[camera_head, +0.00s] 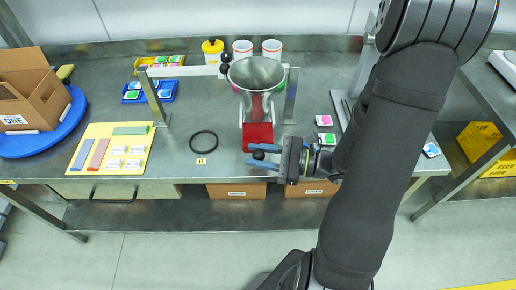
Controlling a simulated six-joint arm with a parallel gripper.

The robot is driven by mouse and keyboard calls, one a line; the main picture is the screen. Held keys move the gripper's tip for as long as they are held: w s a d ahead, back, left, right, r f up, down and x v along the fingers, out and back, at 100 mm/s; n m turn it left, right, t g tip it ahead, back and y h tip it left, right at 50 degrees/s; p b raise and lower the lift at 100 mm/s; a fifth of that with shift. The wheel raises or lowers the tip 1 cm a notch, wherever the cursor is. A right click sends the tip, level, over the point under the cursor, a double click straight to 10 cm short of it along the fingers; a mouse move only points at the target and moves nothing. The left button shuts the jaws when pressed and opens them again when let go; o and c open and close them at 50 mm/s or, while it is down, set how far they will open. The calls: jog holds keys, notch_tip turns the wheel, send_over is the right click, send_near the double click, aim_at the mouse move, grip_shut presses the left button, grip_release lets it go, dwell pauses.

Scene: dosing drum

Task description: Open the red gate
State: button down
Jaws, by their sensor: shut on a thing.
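The red gate (257,134) sits at the lower end of the metal hopper (256,74), above the table's front part. A small black knob (258,154) shows just in front of the gate. My gripper (255,156) reaches in from the right, its blue fingers on either side of the knob and shut on it. From this view I cannot tell how far the gate is drawn out. The gate's outlet underneath is hidden.
A black ring (204,132) lies left of the hopper. A yellow board (112,167), blue tray (150,97), yellow canister (212,49) and white cups (272,47) stand around. A cardboard box (30,90) is on a blue disc (70,118). Pink-white blocks (325,120) lie right.

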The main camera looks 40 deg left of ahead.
jog(key=shift+s+d, duration=0.1)
jog(key=shift+s, duration=0.05)
jog(key=c, duration=1.1)
grip_release()
jog(key=shift+w+d, duration=0.3)
jog(key=v, duration=1.6)
jog(key=shift+w+d, duration=0.15)
jog(key=shift+d, duration=0.1)
jog(key=x, duration=1.6)
jog(key=shift+a, duration=0.1)
